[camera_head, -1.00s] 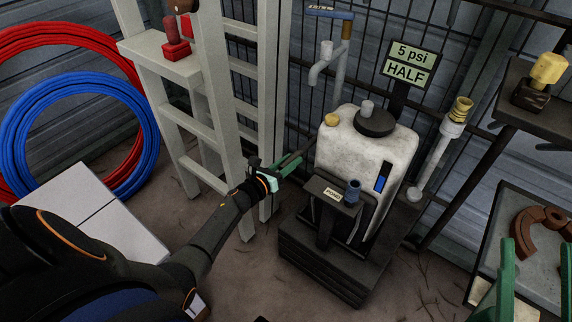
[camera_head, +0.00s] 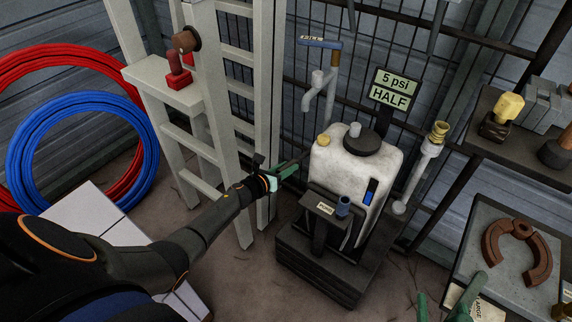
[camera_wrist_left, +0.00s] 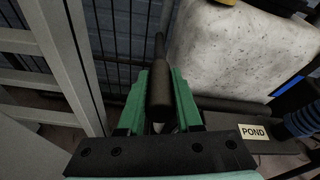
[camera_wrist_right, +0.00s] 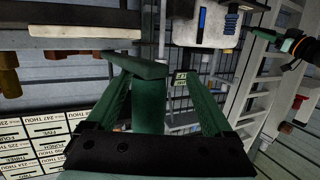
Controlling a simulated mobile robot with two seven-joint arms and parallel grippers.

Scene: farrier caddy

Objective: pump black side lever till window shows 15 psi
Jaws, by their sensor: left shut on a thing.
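The white sprayer tank (camera_head: 345,178) stands on a dark base, with a black cap on top. The sign above it (camera_head: 395,88) reads "5 psi" and "HALF". A blue strip (camera_head: 370,192) shows on its front. The black side lever (camera_wrist_left: 158,85) sticks out on the tank's left. My left gripper (camera_head: 283,172) is shut on the lever, its green fingers on either side of the grip in the left wrist view (camera_wrist_left: 160,105). My right gripper (camera_wrist_right: 155,85) has its fingers apart; a green shape shows between them, and I cannot tell what it is.
A pale ladder (camera_head: 205,150) stands close left of my left gripper. Red and blue hose coils (camera_head: 75,140) are at the far left. A "POND" label (camera_wrist_left: 254,132) sits by the tank. A grey table (camera_head: 490,260) with brown horseshoe-like pieces is at right.

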